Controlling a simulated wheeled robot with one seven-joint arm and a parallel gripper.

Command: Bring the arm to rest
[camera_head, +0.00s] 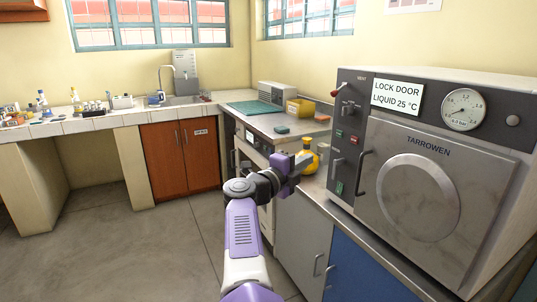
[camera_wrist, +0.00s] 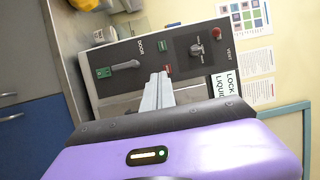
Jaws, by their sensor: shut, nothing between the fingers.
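My arm (camera_head: 243,235), purple and grey, reaches up from the bottom of the head view and bends to the right. My gripper (camera_head: 303,158) is raised over the side counter's front edge, left of the autoclave. In the wrist view its pale fingers (camera_wrist: 158,92) are together with nothing between them. The steel autoclave (camera_head: 435,190) has its round-panelled door shut. Its control panel, with a door lever (camera_wrist: 125,66) and a red vent knob (camera_wrist: 217,34), lies beyond the fingertips in the wrist view. I cannot tell the exact gap.
A yellow flask (camera_head: 309,163) stands close behind my gripper, partly hidden. A yellow bin (camera_head: 300,107) and a green mat (camera_head: 254,107) are farther back on the counter. Grey and blue cabinets (camera_head: 365,268) are below the autoclave. Open floor (camera_head: 130,250) lies to the left.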

